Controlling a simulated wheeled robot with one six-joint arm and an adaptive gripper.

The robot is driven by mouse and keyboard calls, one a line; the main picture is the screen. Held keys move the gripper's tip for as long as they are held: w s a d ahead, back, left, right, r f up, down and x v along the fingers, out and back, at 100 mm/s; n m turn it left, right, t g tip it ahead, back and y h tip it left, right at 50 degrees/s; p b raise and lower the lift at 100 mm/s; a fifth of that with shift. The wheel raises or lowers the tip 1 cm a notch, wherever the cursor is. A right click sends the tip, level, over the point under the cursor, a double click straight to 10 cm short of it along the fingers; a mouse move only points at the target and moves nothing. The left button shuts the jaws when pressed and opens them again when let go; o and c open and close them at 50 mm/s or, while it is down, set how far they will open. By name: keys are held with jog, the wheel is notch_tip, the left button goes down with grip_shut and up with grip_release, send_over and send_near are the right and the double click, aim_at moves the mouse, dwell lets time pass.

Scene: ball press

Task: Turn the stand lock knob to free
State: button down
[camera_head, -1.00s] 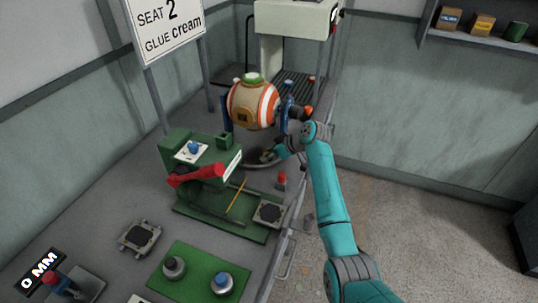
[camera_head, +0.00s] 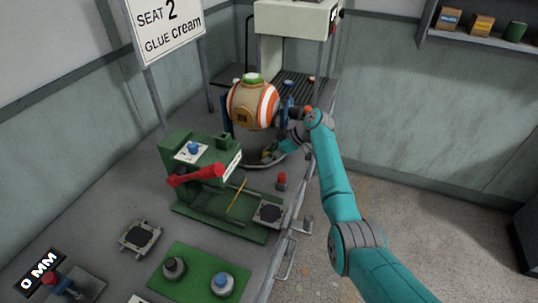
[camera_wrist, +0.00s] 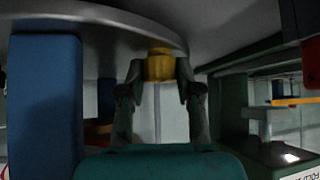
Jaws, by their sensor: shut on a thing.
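The striped orange and white ball (camera_head: 253,103) sits in a stand with blue uprights (camera_head: 287,109) and a grey round base (camera_head: 240,155). In the wrist view a yellow knob (camera_wrist: 160,65) lies between my fingertips, under a grey curved rim (camera_wrist: 110,18). My gripper (camera_wrist: 160,74) is shut on this knob from both sides. A blue upright (camera_wrist: 45,105) stands to its left. In the head view my gripper (camera_head: 270,155) is low beside the stand's base, and the knob is too small there to read its setting.
A green press fixture (camera_head: 205,180) with a red handle (camera_head: 195,175) stands in front of the stand. A small red knob (camera_head: 281,181) is near the bench's right edge. A white machine (camera_head: 297,22) stands behind.

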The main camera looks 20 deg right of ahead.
jog(key=c, duration=0.8)
grip_release()
jog(key=shift+o, duration=0.2)
jog(key=v, duration=1.2)
jog(key=shift+d, duration=0.1)
